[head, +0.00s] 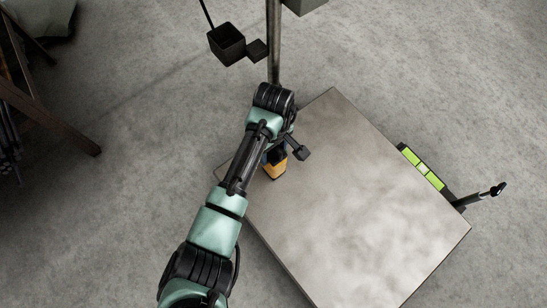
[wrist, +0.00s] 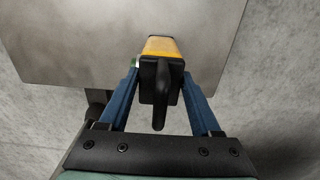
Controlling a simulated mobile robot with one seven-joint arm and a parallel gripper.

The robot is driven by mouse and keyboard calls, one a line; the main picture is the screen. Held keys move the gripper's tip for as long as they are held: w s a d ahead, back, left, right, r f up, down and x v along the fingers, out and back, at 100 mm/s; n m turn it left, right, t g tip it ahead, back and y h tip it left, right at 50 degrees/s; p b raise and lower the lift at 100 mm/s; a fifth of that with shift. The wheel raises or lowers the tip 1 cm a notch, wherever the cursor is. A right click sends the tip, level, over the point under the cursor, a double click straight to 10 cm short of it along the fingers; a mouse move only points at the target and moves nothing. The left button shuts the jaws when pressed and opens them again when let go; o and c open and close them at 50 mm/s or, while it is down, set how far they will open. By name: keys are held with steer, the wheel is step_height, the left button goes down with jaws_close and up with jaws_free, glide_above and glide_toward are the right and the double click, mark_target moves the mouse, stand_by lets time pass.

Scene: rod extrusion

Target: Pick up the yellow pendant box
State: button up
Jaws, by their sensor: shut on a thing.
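The yellow pendant box (head: 275,169) shows in the head view below my arm's wrist, near the upper left edge of the metal table (head: 345,200). In the wrist view the yellow box (wrist: 160,46) has a black part with a dark knob or handle toward the camera. My gripper (wrist: 160,85) has its two blue fingers on either side of the box and is shut on it. In the head view my gripper (head: 276,156) is partly hidden by my arm. I cannot tell whether the box touches the table.
A metal post (head: 274,45) stands behind the table, with a black open box (head: 227,44) beside it. A green and black device (head: 422,168) sits at the table's right edge. A brown wooden frame (head: 50,115) is at far left. The tabletop's middle is clear.

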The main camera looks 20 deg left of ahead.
jaws_close()
